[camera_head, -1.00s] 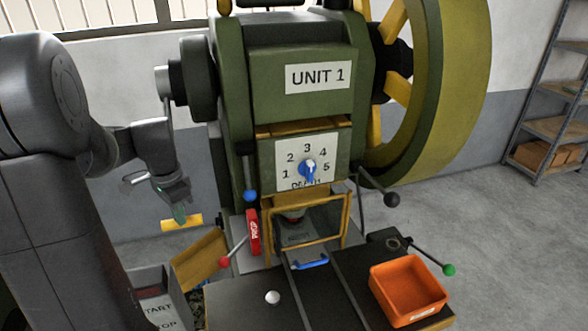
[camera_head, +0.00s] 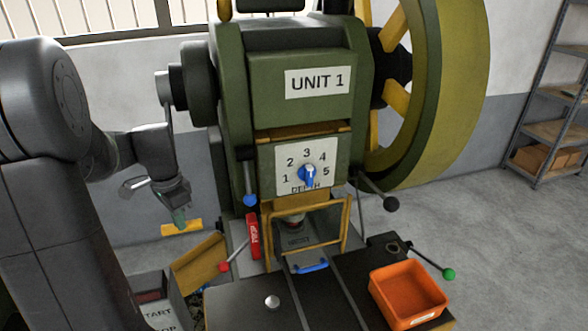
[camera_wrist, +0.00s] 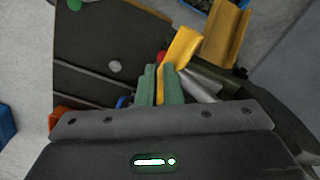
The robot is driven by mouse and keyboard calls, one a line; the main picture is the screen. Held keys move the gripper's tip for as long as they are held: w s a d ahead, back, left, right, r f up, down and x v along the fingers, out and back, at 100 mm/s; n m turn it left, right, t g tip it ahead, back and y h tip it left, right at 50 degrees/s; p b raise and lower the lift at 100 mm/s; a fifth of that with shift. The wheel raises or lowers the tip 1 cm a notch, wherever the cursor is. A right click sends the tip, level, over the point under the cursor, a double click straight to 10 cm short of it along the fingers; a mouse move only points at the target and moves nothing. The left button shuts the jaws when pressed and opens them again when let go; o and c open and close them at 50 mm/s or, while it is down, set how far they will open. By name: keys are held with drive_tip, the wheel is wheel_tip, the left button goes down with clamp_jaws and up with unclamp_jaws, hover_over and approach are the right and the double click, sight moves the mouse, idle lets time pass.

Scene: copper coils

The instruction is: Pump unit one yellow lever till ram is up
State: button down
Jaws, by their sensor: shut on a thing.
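Unit one is a green press (camera_head: 300,100) with a "UNIT 1" sign, in the middle of the head view. The yellow lever (camera_head: 184,228) is at its left, low beside the base, and its broad yellow end shows in the wrist view (camera_wrist: 183,48). My gripper (camera_head: 180,216) is shut on the yellow lever; its green fingers (camera_wrist: 161,84) close on the lever in the wrist view. The ram (camera_head: 295,222) shows in part inside the yellow guard frame (camera_head: 346,225); its exact height is hard to tell.
A blue-knobbed lever (camera_head: 250,199), red-knobbed lever (camera_head: 223,267), black-knobbed lever (camera_head: 391,203) and green-knobbed lever (camera_head: 449,274) stick out around the press. An orange bin (camera_head: 408,292) sits at the bed's front right. A start/stop box (camera_head: 155,300) stands front left. The floor at right is clear.

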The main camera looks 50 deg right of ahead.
drive_tip(key=s+a+r+p, duration=0.1)
drive_tip(key=s+r+p, duration=0.1)
drive_tip(key=r, duration=0.3)
drive_tip(key=s+a+r+p, duration=0.2)
drive_tip(key=s+r+p, duration=0.1)
drive_tip(key=r, duration=0.3)
drive_tip(key=shift+r+p, duration=0.2)
drive_tip(key=shift+p, duration=0.35)
drive_tip(key=shift+r, duration=0.1)
wheel_tip(320, 180, up, 7)
idle(0.8)
